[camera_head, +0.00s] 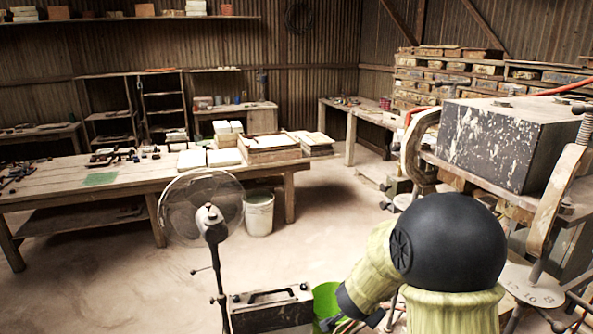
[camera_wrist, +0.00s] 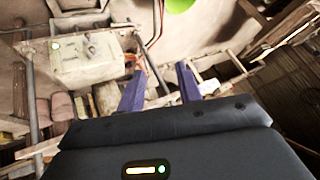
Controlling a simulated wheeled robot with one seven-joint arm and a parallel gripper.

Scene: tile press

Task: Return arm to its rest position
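My gripper (camera_wrist: 160,82) shows in the wrist view as two purple fingers standing apart, with nothing held between them. Behind the fingers are cables and floor. In the head view my arm is folded at the lower right, with a large black joint and pale yellow-green links. The fingers cannot be made out in that view.
A tile press (camera_head: 505,140) stands close on the right. A standing fan (camera_head: 208,215), a dark metal box (camera_head: 271,310) and a green bucket (camera_head: 327,300) stand in front. A long wooden worktable (camera_head: 135,178) is at left. Floor between is partly clear.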

